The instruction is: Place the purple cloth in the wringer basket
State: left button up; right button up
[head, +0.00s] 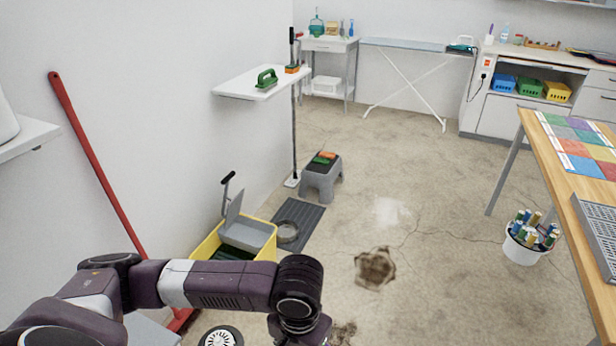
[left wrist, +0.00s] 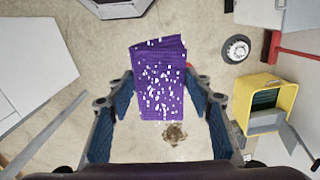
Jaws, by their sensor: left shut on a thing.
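The purple cloth (left wrist: 160,75), speckled with white, hangs between the blue-padded fingers of my left gripper (left wrist: 158,90) in the left wrist view. The gripper is shut on it, above the floor. The yellow bucket (head: 206,246) with its grey wringer (head: 258,232) stands on the floor beyond my left arm in the head view. My arm hides its lower front. In the left wrist view the bucket (left wrist: 291,92) and the wringer (left wrist: 293,138) are to the right of the cloth, apart from it. My left gripper's fingers are outside the head view. My right gripper is not seen.
A red-handled tool (head: 98,165) leans on the left wall. A dark mat (head: 303,212) lies beside the bucket. A grey step stool (head: 321,180) stands behind. A white pail of bottles (head: 521,250) and a wooden table (head: 560,190) are right.

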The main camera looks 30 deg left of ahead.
aim_at(252, 240)
jog(key=i+z, duration=0.15)
jog(key=i, duration=1.45)
jog(key=i+j+u, duration=0.1)
jog(key=i+u, duration=0.9)
jog(key=u, duration=0.15)
jog(key=i+l+u, duration=0.2)
jog(key=u, duration=0.15)
jog(key=i+j+u, duration=0.1)
jog(key=i+u, duration=0.65)
jog(key=u, duration=0.15)
jog(key=i+l+u, duration=0.15)
jog(key=i+u, duration=0.35)
jog(key=k, duration=0.1)
